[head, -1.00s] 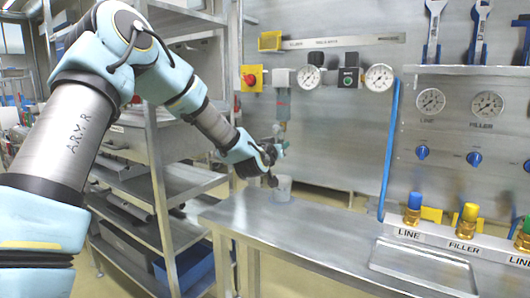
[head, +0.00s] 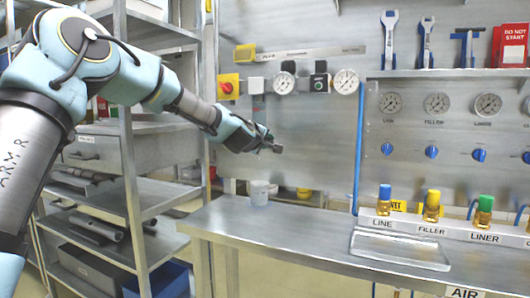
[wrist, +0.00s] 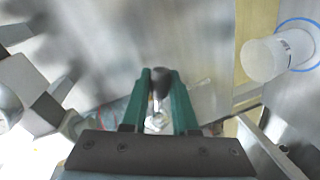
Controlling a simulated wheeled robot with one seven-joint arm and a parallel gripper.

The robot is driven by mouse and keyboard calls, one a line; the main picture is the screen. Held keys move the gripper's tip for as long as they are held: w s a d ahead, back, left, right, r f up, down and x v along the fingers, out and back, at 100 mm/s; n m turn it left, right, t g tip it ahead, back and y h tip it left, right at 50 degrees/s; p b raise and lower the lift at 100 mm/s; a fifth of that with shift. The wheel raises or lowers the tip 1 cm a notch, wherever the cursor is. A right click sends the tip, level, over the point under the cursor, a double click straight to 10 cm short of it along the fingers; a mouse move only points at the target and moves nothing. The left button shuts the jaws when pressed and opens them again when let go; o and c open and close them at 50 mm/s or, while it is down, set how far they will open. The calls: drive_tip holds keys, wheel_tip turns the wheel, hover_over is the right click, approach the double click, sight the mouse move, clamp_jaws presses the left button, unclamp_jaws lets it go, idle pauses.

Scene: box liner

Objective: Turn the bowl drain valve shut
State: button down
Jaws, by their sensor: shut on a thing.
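My gripper (head: 275,147) is in front of the wall panel, just below the filter bowl (head: 258,104), which my arm partly hides. In the wrist view my gripper (wrist: 160,78) has its two green fingers close on either side of a dark, narrow piece (wrist: 159,86), which looks like the drain valve's lever. A small shiny metal part (wrist: 155,122) shows below it between the fingers. The valve cannot be made out in the head view, so how far it is turned cannot be told.
A clear cup (head: 259,193) stands on the steel bench (head: 225,217) below my gripper; a whitish cup-like cylinder (wrist: 268,60) shows in the wrist view. Gauges (head: 284,83) and a red knob (head: 227,87) are above. A shelf rack (head: 127,150) stands left. The bench middle is clear.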

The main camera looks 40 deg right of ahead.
drive_tip(key=shift+s+r+n+g+h+b, duration=0.15)
drive_tip(key=shift+r+n+g+b, duration=0.2)
drive_tip(key=shift+r+n+b, duration=0.45)
drive_tip(key=shift+r+n+g+h+b, duration=0.2)
drive_tip(key=shift+n+g+b, duration=0.25)
drive_tip(key=shift+n, duration=0.65)
drive_tip(key=shift+d+r, duration=0.1)
drive_tip(key=c, duration=0.7)
unclamp_jaws()
drive_tip(key=shift+b+v, duration=2.2)
drive_tip(key=shift+v, duration=3.2)
